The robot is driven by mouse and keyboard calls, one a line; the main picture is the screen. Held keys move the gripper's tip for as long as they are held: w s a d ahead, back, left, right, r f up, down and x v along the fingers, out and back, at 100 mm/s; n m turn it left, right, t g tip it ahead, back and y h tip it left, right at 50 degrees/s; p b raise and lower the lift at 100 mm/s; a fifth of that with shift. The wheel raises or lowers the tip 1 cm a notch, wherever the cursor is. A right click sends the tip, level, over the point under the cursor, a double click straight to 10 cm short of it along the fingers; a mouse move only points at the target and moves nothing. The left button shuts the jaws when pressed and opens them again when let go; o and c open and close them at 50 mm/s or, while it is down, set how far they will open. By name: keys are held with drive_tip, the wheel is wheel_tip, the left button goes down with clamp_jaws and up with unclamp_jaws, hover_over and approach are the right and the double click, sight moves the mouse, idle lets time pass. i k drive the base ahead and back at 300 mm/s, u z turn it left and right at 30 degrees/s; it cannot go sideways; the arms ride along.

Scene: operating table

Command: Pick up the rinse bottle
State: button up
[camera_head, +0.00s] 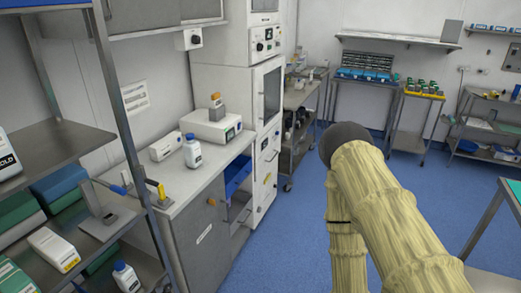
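A white bottle with a blue cap and a label (192,150) stands upright on the light counter, in front of a white bench device. A second white bottle with a blue cap (126,277) is on the lower shelf of the rack at the bottom left. I cannot tell from the labels which one is the rinse bottle. My arm, in a pale yellow cover, fills the right foreground, well to the right of both bottles. My gripper does not show.
A white box (165,146) and a white bench device (211,126) share the counter (190,185). A metal rack with boxes (54,249) stands at the left. A tall white cabinet (267,95) is behind the counter. The blue floor (285,235) is clear between counter and arm.

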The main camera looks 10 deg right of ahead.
sight(193, 157)
drive_tip(key=z, duration=0.85)
drive_tip(key=i, duration=1.6)
drive_tip(key=u, duration=2.65)
